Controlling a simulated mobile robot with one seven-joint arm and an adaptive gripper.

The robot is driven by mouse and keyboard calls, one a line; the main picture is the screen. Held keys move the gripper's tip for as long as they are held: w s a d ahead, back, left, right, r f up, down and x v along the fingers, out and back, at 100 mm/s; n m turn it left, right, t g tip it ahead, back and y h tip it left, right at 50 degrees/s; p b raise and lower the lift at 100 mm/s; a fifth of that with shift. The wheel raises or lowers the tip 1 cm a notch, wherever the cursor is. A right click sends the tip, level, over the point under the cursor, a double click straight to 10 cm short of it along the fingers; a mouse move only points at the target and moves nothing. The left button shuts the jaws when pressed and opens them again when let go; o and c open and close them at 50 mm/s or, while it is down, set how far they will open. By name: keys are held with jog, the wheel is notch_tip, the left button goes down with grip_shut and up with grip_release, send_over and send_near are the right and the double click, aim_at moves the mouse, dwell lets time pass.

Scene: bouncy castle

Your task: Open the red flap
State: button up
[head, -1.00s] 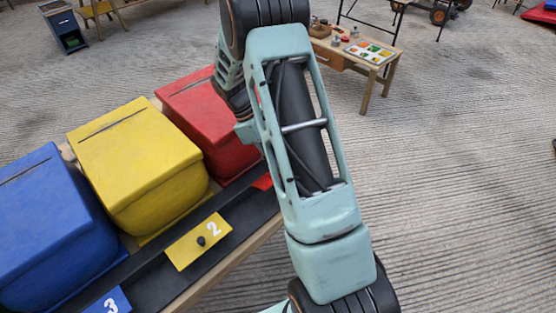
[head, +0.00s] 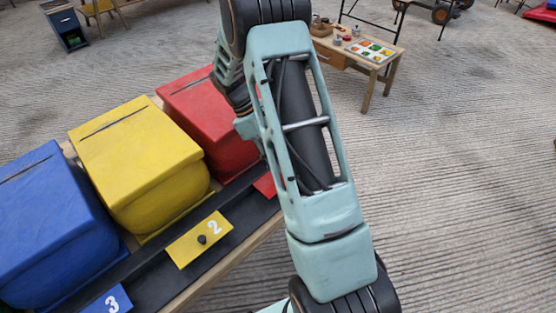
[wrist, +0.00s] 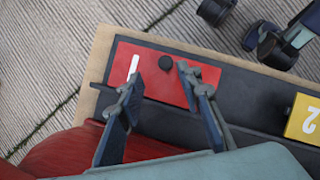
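The red flap (wrist: 150,75) lies flat in the dark strip in the wrist view, with a white 1 and a round black knob (wrist: 166,63). My gripper (wrist: 161,72) is open, its fingertips on either side of the knob. I cannot tell whether the fingers touch the flap. Nothing shows between them except the knob. In the head view only a corner of the red flap (head: 265,185) shows beside my arm. My gripper is hidden there.
A red box (head: 210,115), a yellow box (head: 138,160) and a blue box (head: 50,225) stand in a row. The yellow flap (head: 190,245) marked 2 and the blue flap (head: 100,304) marked 3 share the strip. A wooden play table (head: 350,55) stands behind.

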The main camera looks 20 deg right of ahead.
jog(key=v, duration=1.1)
jog(key=shift+a, duration=0.1)
